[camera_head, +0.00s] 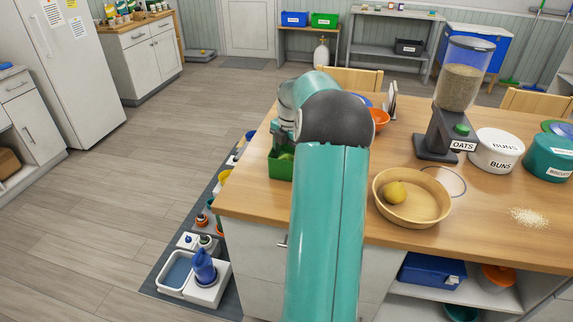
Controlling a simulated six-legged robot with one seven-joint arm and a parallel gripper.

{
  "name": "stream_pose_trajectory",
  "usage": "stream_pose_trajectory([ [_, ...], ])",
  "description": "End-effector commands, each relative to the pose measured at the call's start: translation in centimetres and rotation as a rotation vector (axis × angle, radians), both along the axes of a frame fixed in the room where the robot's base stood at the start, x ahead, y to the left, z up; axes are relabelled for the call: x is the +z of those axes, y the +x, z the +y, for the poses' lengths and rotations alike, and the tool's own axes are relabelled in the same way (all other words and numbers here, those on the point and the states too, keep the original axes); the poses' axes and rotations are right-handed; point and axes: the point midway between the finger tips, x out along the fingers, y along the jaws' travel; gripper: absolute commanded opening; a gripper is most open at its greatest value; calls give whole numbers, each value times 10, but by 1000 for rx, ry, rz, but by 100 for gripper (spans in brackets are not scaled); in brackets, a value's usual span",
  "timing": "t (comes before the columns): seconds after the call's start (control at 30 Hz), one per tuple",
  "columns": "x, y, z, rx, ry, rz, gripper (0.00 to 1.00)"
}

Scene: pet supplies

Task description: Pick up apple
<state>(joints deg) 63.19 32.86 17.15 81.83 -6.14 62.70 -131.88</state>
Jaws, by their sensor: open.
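My gripper (285,142) is partly in view at the end of my teal arm, pointing down over a small green bin (279,171) at the table's left edge. It is open. My own arm hides much of it. A rounded yellow-green thing (287,157) shows in the bin just under the gripper. It may be the apple, but it is too small and covered to tell. I cannot tell whether the fingers touch it. A yellow pear-shaped fruit (396,193) lies in a round wooden bowl (432,207) right of my arm. No other apple is clear.
An oats dispenser (447,125), a white buns tub (496,151) and a teal biscuit tub (550,157) stand on the right of the table. An orange bowl (380,119) sits behind my arm. Spilled oats (529,217) lie at the right. The floor at left is open.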

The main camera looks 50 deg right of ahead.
Motion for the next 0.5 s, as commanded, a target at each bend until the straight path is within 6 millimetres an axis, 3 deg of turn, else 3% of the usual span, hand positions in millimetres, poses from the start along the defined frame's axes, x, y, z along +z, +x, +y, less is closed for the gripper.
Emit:
stream_pose_trajectory([
  [0.3, -49, 3, -1, 0, 8, 10, 70],
  [0.5, -49, 2, 0, -1, 6, 6, 70],
])
